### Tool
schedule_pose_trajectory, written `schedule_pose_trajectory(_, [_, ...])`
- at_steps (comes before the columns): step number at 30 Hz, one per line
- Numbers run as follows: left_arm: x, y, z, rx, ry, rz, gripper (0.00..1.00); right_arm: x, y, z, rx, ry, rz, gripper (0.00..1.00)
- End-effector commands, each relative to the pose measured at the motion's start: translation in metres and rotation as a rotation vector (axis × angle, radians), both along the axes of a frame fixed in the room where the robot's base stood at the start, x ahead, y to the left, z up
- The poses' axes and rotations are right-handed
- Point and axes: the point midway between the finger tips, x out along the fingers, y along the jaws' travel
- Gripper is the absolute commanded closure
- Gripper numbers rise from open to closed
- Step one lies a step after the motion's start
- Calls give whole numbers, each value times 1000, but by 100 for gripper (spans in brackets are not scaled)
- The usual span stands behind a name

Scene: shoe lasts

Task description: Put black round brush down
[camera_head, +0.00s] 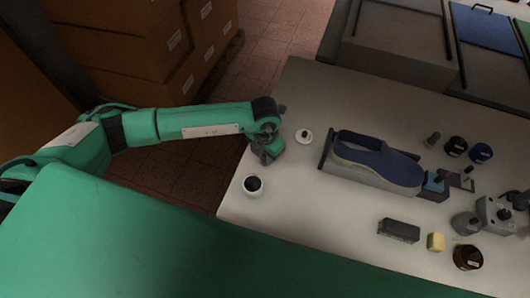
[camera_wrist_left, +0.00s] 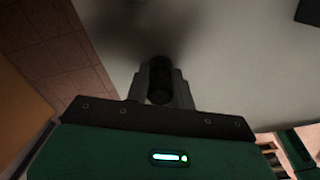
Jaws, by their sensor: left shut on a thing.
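My left gripper (camera_head: 266,152) is over the left part of the pale table, in the head view. In the left wrist view its two fingers (camera_wrist_left: 160,75) are shut on a dark, round-ended thing, which looks like the black round brush (camera_wrist_left: 159,82). The brush is dim there, and the hand hides it in the head view. I cannot tell whether it touches the table. My right gripper is not in view.
Dark jars (camera_head: 456,146), a dark block brush (camera_head: 398,231) and a yellow block (camera_head: 436,242) stand farther right.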

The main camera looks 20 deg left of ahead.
Motion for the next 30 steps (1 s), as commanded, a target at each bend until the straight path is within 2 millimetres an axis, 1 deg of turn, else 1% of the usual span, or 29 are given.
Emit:
schedule_pose_trajectory(2, [0, 0, -1, 0, 1, 0, 100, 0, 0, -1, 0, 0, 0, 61])
schedule_pose_trajectory(3, [0, 0, -1, 0, 1, 0, 68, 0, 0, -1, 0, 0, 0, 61])
schedule_pose_trajectory(5, [0, 0, -1, 0, 1, 0, 56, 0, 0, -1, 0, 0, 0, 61])
schedule_pose_trajectory(6, [0, 0, -1, 0, 1, 0, 53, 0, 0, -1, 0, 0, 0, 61])
schedule_pose_trajectory(17, [0, 0, -3, 1, 0, 1, 53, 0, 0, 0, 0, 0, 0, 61])
schedule_pose_trajectory(20, [1, 0, 9, 0, -3, 0, 53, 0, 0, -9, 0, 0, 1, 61])
schedule_pose_trajectory(21, [1, 0, 16, -1, -5, 0, 53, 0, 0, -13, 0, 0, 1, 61])
schedule_pose_trajectory(23, [5, 0, 23, -1, -5, 0, 53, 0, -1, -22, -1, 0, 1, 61])
schedule_pose_trajectory(26, [11, 0, 41, -1, -6, -1, 53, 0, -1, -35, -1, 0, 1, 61])
schedule_pose_trajectory(30, [11, 0, 78, 0, -5, -1, 53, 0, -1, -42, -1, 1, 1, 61])
